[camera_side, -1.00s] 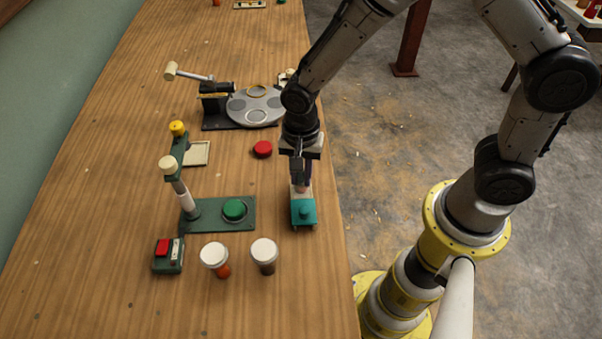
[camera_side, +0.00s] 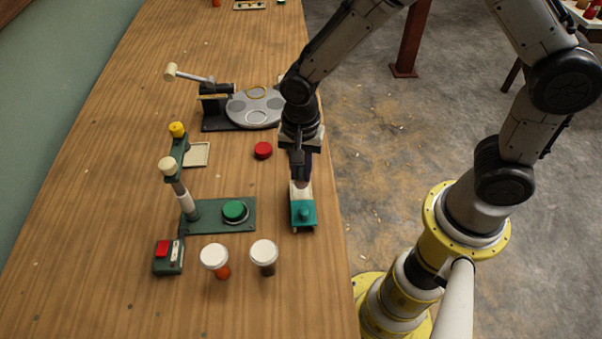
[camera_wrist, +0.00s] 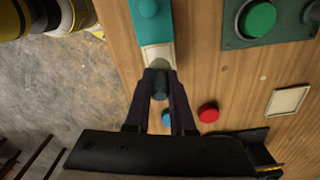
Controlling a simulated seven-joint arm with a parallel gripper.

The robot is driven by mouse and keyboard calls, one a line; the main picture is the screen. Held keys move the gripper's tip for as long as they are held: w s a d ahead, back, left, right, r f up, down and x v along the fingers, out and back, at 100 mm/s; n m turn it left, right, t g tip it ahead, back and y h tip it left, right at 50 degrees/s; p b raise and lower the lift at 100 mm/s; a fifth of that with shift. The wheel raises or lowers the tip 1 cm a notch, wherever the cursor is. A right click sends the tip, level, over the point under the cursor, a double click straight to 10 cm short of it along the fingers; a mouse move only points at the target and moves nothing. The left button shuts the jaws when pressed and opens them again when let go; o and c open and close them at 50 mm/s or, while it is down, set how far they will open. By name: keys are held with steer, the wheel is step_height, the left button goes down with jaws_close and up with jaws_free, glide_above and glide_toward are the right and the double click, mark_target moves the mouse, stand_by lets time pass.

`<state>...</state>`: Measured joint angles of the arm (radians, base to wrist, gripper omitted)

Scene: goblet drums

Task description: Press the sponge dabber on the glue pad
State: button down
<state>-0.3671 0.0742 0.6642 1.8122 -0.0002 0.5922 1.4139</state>
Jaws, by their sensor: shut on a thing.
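The glue pad is a pale strip (camera_wrist: 158,52) at one end of a teal block with a knob (camera_side: 303,213), near the table's right edge. In the wrist view the teal part (camera_wrist: 150,12) is at the top. My gripper (camera_side: 300,178) points down over the pale end of the block. In the wrist view it is shut on a dark, rounded piece that I take for the sponge dabber (camera_wrist: 160,86). A greyish round patch shows on the strip just beyond the dabber. Whether the dabber's tip touches the pad is hidden.
A red disc (camera_side: 263,150) lies left of my gripper; a blue disc (camera_wrist: 168,118) shows in the wrist view. A green-button stand (camera_side: 235,211), two white-capped jars (camera_side: 264,252) and a red-button box (camera_side: 166,255) are left. A grey turntable (camera_side: 240,108) stands behind.

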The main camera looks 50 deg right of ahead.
steer(key=shift+r, duration=2.4)
steer(key=shift+d, duration=0.1)
steer(key=w+d+f+n, duration=0.3)
steer(key=d+n, duration=0.3)
steer(key=d, duration=0.3)
steer(key=w+d+f+n, duration=0.2)
steer(key=w+d+n, duration=0.2)
steer(key=d, duration=0.6)
steer(key=shift+f+n, duration=0.4)
steer(key=shift+n, duration=0.6)
steer(key=shift+d, duration=0.1)
